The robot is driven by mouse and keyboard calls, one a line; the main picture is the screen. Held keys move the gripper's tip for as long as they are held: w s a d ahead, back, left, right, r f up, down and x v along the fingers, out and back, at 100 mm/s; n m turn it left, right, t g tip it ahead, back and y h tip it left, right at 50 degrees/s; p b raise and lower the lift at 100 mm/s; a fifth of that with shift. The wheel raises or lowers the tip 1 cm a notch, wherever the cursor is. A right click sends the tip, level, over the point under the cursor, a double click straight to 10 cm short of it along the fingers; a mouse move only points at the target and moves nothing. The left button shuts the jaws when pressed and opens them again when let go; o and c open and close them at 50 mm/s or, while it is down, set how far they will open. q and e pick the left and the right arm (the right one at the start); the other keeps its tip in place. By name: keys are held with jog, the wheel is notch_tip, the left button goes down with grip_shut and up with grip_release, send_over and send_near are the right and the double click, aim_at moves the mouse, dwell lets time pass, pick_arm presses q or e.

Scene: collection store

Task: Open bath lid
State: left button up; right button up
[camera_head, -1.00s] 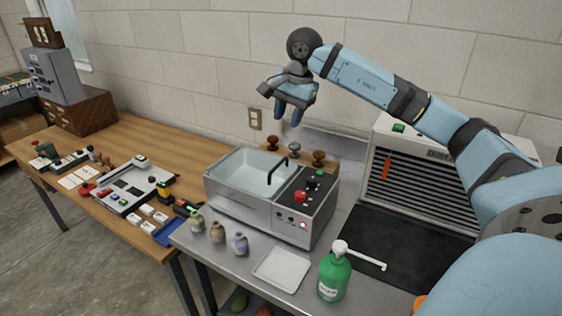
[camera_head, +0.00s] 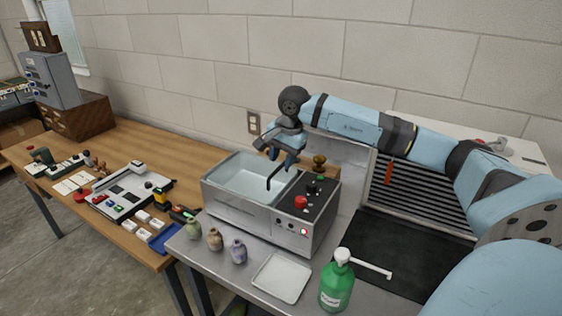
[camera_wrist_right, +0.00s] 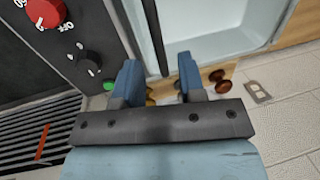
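The bath is a steel box (camera_head: 237,204) with a pale basin and a dark control panel (camera_head: 309,196) on its right. A black bar handle (camera_head: 275,178) stands at the basin's right edge. The basin looks covered by something clear or simply open; I cannot tell the lid apart. My right gripper (camera_head: 284,158) is above the back right of the basin, pointing down, close to the handle. In the right wrist view, its two blue fingers (camera_wrist_right: 160,78) are apart with nothing gripped, and the black bar (camera_wrist_right: 154,35) shows between and beyond them. My left gripper is not seen.
A green pump bottle (camera_head: 337,284), a white tray (camera_head: 282,277) and small jars (camera_head: 215,239) stand before the bath. A brown knob-like object (camera_head: 320,162) sits behind it. A slatted unit (camera_head: 425,195) is at the right, the wall behind.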

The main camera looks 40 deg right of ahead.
jog(key=shift+w+f, duration=0.2)
jog(key=shift+f, duration=0.75)
jog(key=shift+c, duration=0.2)
grip_shut()
jog(key=shift+r, duration=0.1)
